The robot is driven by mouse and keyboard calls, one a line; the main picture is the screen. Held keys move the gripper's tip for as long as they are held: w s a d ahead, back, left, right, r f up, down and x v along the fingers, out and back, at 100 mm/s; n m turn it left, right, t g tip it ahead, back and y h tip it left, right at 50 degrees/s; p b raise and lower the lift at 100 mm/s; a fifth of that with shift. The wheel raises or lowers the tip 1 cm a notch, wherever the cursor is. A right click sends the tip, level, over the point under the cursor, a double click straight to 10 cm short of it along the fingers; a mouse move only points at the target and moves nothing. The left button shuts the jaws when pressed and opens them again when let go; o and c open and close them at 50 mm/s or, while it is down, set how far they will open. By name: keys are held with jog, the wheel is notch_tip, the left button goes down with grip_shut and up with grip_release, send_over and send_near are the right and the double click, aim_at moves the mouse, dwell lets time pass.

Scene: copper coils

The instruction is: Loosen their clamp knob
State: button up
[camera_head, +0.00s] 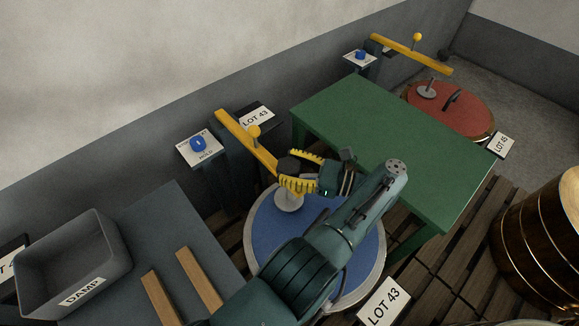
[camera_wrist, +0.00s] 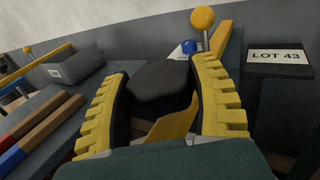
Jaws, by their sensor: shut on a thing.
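My gripper (camera_head: 303,170) has yellow ribbed fingers and is shut on a black clamp knob (camera_head: 289,164). The wrist view shows the dark faceted knob (camera_wrist: 160,90) between both fingers. The knob sits at the free end of a yellow clamp arm (camera_head: 238,134), which has a yellow ball handle (camera_head: 254,131). Below the knob, a pale clamp foot (camera_head: 289,202) stands over a round blue lid (camera_head: 264,225) with a metal rim. My arm covers part of the lid. Whether the foot presses on the lid cannot be told.
A LOT 43 sign (camera_head: 257,116) and a blue dial (camera_head: 197,143) stand by this clamp. A green table (camera_head: 390,135) lies close to the right. A second clamp (camera_head: 400,50) stands over a red lid (camera_head: 470,110). A grey DAMP bin (camera_head: 75,262) and copper coil (camera_head: 545,240) flank the area.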

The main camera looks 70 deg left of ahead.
jog(key=shift+f, duration=0.1)
jog(key=o, duration=1.2)
jog(key=shift+s, duration=0.1)
jog(key=shift+t+y+p, duration=0.3)
jog(key=shift+p, duration=0.25)
